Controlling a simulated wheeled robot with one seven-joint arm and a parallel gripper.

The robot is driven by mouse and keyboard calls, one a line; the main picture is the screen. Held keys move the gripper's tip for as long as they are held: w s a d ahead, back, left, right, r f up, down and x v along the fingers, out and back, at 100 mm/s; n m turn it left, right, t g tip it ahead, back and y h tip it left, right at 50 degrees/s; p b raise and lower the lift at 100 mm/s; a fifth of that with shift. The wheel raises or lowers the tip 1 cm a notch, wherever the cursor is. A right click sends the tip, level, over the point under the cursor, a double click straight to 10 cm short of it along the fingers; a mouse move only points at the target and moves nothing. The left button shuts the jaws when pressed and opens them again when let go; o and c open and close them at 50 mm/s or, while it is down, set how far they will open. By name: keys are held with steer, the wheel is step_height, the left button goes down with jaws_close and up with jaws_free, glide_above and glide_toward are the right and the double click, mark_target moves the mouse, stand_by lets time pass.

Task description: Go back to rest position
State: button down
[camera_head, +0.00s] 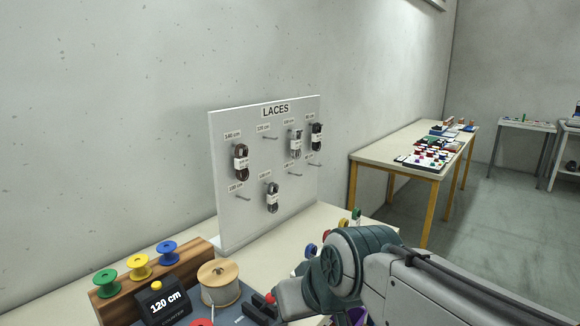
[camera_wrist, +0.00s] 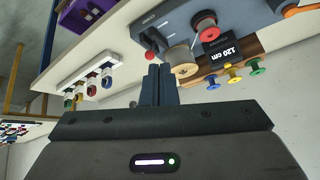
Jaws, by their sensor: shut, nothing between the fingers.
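My gripper (camera_wrist: 158,82) is shut and empty in the wrist view, its two dark fingers together. The wrist view looks across the lace bench upside down, with the fingers in front of the blue-grey measuring machine (camera_wrist: 178,27). In the head view my arm reaches in from the lower right over the bench (camera_head: 285,240); I cannot clearly make out the fingers there. The machine's counter (camera_head: 163,303) reads 120 cm, and a wooden spool (camera_head: 218,283) stands beside it.
A white LACES board (camera_head: 238,205) with pegs and several lace bundles stands at the back of the bench. Green, yellow and blue spools (camera_head: 140,266) sit on a wooden rack. A purple bin (camera_wrist: 96,22) is on the bench. Another table (camera_head: 400,150) stands behind, right.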

steer(key=s+d+f+m+g+h+b, duration=0.1)
steer(key=s+d+f+m+g+h, duration=0.2)
steer(key=d+f, duration=0.9)
steer(key=shift+s+d+m+h+b, duration=0.35)
steer(key=shift+s+d+m, duration=0.25)
steer(key=shift+s+d, duration=0.2)
